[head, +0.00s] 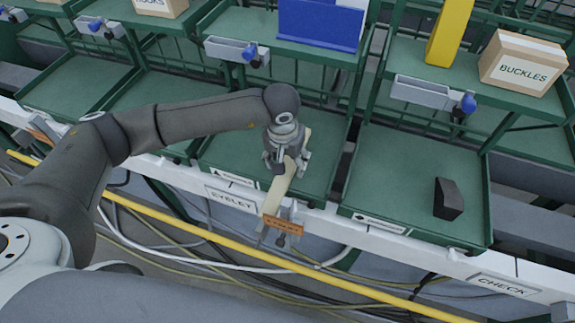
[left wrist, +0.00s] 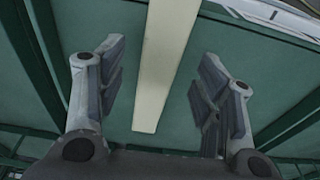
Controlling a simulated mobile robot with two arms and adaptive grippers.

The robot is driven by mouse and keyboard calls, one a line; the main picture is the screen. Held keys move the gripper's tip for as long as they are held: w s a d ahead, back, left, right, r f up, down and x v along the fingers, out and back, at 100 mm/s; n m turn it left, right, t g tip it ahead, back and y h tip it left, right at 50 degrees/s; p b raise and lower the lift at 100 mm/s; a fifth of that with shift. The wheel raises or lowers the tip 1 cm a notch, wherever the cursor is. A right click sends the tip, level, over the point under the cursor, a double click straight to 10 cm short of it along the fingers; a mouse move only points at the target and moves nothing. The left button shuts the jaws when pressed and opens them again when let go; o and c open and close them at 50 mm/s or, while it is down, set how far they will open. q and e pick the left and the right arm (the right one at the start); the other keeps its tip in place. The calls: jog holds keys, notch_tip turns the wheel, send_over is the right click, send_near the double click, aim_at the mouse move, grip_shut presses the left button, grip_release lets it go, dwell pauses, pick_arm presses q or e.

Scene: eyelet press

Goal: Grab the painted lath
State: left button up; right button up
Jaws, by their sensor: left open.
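The painted lath (head: 273,197) is a long, flat cream strip lying on a green tray (head: 228,156) in the middle of the head view. Its near end reaches over the tray's front edge by an orange tag. My left gripper (head: 286,165) points down over the lath and hides part of it. In the left wrist view the lath (left wrist: 164,62) runs between the two spread fingers of the left gripper (left wrist: 161,80), with a gap on each side. The left gripper is open and empty. My right gripper is not in view.
A dark block (head: 448,198) lies on the tray to the right. A BUCKLES box (head: 520,70), a yellow block (head: 449,32) and a blue bin (head: 318,24) stand on the upper shelves. An orange tag (head: 283,225) sits at the front rail, and a yellow pipe (head: 255,250) runs below.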

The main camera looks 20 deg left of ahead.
aim_at(287, 170)
pick_arm(q)
jog(key=shift+w+f, duration=0.2)
jog(key=shift+f, duration=1.1)
jog(key=c, duration=1.1)
jog(key=shift+c, duration=0.4)
jog(key=shift+r, duration=0.15)
